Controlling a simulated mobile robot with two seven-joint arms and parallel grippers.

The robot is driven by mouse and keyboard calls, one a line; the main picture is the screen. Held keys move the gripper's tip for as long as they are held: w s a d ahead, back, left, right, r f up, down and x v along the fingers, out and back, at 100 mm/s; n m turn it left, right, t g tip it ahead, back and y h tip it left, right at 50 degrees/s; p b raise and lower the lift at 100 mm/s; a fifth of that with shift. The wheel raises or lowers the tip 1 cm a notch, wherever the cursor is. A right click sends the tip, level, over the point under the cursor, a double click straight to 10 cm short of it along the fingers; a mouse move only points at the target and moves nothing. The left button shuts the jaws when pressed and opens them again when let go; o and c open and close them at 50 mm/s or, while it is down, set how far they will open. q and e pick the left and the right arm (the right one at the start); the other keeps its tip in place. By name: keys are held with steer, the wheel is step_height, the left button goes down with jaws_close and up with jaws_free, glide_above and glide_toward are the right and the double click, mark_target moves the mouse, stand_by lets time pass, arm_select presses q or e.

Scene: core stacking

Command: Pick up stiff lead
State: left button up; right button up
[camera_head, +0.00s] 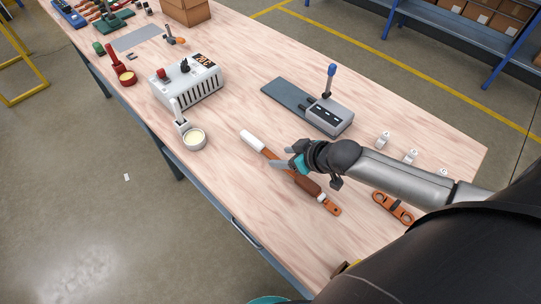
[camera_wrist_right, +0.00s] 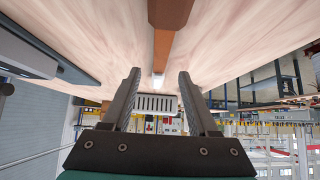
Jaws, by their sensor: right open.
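The stiff lead seems to be the long brown bar (camera_head: 304,181) with a white end, lying slantwise on the wooden table. In the right wrist view the brown bar (camera_wrist_right: 168,40) runs down from the top edge, and its pale end shows between the fingers. My right gripper (camera_head: 279,157) is open, its fingers pointing left over the middle of the bar and hiding part of it. The open fingers also show in the right wrist view (camera_wrist_right: 160,88), with nothing held between them. I cannot tell their exact height above the bar. My left gripper is not in view.
A grey lever box (camera_head: 330,117) stands behind my right gripper. A white control box (camera_head: 187,85) and a white-handled cup (camera_head: 194,139) stand to the left. An orange piece (camera_head: 392,208) and small white parts lie right. The table's front left is clear.

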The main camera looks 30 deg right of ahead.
mark_target(270, 154)
steer(key=shift+b+x, duration=0.6)
steer(key=shift+x, duration=1.9)
steer(key=shift+w+r, duration=0.15)
steer(key=shift+r, duration=0.1)
steer(key=shift+c, duration=0.3)
jaws_close()
